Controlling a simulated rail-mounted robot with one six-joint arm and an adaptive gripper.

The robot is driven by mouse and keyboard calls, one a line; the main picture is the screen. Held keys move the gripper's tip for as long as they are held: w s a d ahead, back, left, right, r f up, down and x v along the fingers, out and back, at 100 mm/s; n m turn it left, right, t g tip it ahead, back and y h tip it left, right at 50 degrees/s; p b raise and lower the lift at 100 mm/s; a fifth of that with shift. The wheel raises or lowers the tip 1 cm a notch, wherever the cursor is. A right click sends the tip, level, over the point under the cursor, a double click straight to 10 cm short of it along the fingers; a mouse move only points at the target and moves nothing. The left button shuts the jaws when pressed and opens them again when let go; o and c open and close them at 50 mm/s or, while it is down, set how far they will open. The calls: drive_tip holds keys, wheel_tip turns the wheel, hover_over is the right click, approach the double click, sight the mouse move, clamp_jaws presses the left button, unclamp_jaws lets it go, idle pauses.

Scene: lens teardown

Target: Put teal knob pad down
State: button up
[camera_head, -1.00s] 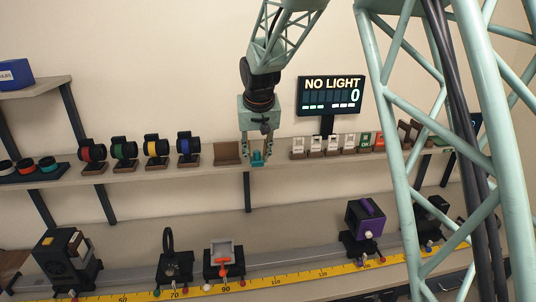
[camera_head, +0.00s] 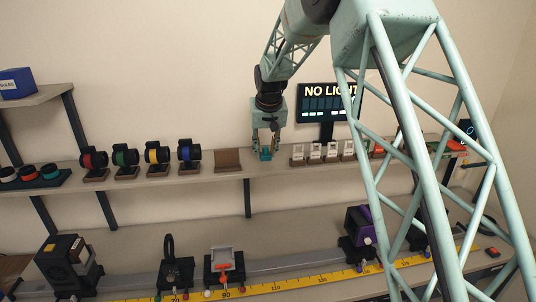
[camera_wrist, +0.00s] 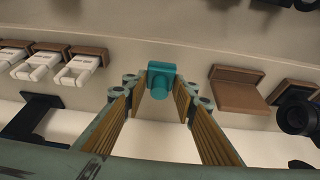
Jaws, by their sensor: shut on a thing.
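The teal knob pad (camera_head: 265,154) is a small block with a round knob. My gripper (camera_head: 265,149) points down and is shut on it, at the shelf (camera_head: 200,174) between an empty brown stand and a row of white pieces in brown holders. In the wrist view the teal knob pad (camera_wrist: 161,80) sits between the fingertips (camera_wrist: 159,88), with its knob towards the camera. I cannot tell whether its underside touches the shelf.
The brown stand (camera_head: 228,160) is left of the pad, beyond it several ringed lenses (camera_head: 188,153). White pieces (camera_head: 314,152) stand close on the right. A display (camera_head: 322,100) reading "NO LIGHT" is behind. The lower bench holds a yellow ruler rail (camera_head: 290,284) with mounts.

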drive_tip(key=shift+w+d+f+p, duration=0.15)
drive_tip(key=shift+w+d+p, duration=0.05)
drive_tip(key=shift+w, duration=0.8)
drive_tip(key=shift+w+d+f+p, duration=0.1)
drive_tip(key=shift+w+d+p, duration=0.05)
drive_tip(key=shift+w, duration=0.85)
drive_tip(key=shift+f+p, duration=0.35)
drive_tip(key=shift+f, duration=1.4)
drive_tip(key=shift+f, duration=0.15)
drive_tip(key=o, duration=0.9)
drive_tip(key=shift+s+r, duration=0.1)
drive_tip(key=shift+r, duration=0.4)
drive_tip(key=shift+b+v, duration=0.65)
drive_tip(key=shift+v, duration=5)
